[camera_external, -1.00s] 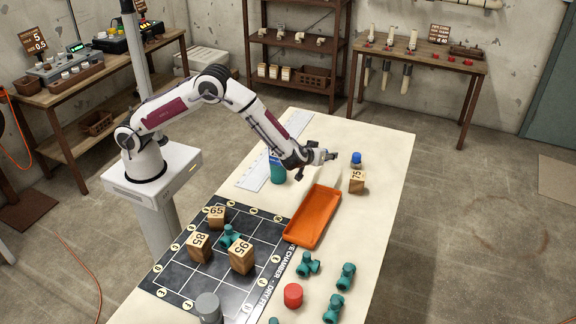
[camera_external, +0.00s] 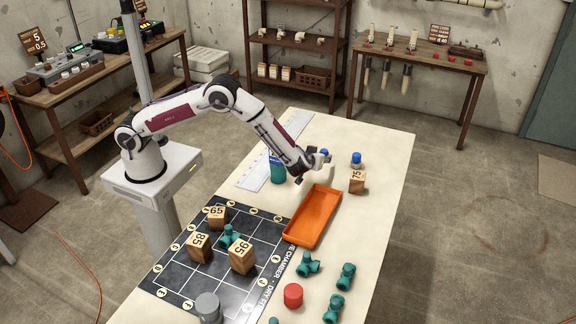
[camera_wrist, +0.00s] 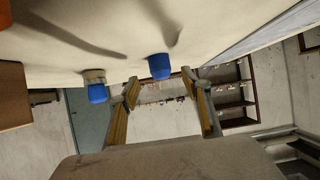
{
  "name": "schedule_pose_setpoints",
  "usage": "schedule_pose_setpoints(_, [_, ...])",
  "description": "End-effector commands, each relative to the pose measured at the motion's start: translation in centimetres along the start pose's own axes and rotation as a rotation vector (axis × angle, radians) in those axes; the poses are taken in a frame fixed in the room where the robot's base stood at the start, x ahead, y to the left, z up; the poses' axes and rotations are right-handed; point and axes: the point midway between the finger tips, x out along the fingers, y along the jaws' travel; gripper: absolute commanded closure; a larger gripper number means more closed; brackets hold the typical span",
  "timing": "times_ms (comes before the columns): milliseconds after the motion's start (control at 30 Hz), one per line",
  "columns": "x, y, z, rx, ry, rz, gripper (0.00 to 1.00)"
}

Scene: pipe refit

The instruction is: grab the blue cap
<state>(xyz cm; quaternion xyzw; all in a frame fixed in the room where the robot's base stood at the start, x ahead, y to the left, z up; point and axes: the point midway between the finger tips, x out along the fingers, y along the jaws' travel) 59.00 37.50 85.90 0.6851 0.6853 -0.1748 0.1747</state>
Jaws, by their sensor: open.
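Two blue caps show. One blue cap (camera_external: 323,152) is beside my gripper (camera_external: 308,168), partly hidden. The other blue cap (camera_external: 356,157) stands behind the wooden 75 block (camera_external: 357,181). In the wrist view, which is tilted with the table at the top, one blue cap (camera_wrist: 159,66) lies just beyond and roughly between the fingertips of my gripper (camera_wrist: 162,80). The other blue cap (camera_wrist: 97,93), with a tan part at its base, is left of the fingers. My gripper is open, with nothing between its fingers.
An orange tray (camera_external: 336,200) lies just in front of my gripper. A teal bottle (camera_external: 277,172) stands to its left. Wooden blocks stand on the black grid mat (camera_external: 215,285); teal fittings and a red cylinder (camera_external: 293,295) are nearer the front.

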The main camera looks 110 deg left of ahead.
Motion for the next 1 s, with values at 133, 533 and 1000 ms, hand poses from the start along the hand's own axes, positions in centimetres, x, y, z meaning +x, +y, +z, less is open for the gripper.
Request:
schedule_pose_setpoints(133, [0.4, 0.0, 0.0, 0.000, -0.001, 0.001, 0.52])
schedule_pose_setpoints(533, [1.0, -0.1, 0.0, 0.000, -0.001, -0.001, 0.52])
schedule_pose_setpoints(1000, [5.4, -0.1, -0.3, 0.000, -0.001, 0.000, 0.52])
